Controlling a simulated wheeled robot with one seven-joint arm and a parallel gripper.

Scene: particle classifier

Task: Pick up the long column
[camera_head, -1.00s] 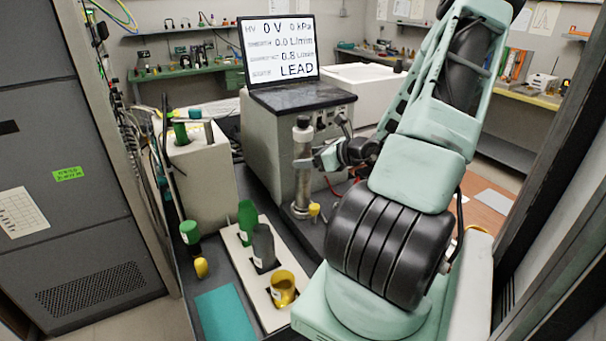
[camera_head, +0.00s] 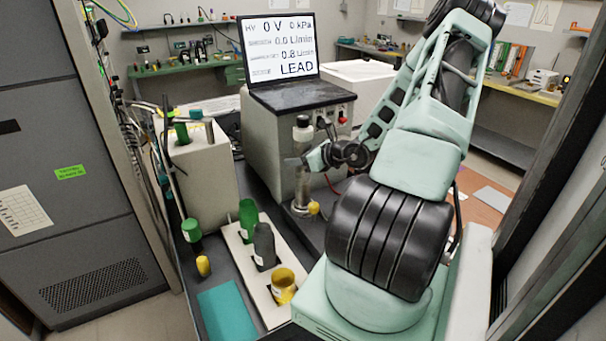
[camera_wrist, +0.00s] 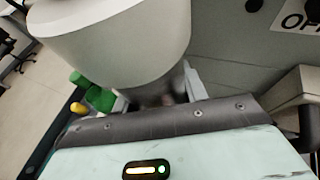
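The long column (camera_head: 302,137) is a slim, upright, silvery cylinder with a dark cap, standing in front of the grey box unit with the monitor. Its foot is on the dark bench beside a small yellow knob (camera_head: 313,208). My gripper (camera_head: 302,161) is at the column's middle, coming in from the right. In the wrist view the column (camera_wrist: 112,38) looms large and pale right before the gripper. A light grey finger (camera_wrist: 195,82) shows to its right. The gap between the fingers is mostly hidden, so I cannot tell whether they press on the column.
A white rack (camera_head: 240,262) on the bench holds a green bottle (camera_head: 248,220), a dark bottle (camera_head: 264,246) and a yellow cup (camera_head: 283,287). A teal mat (camera_head: 227,312) lies at the front. The grey unit (camera_head: 268,135) stands close behind the column.

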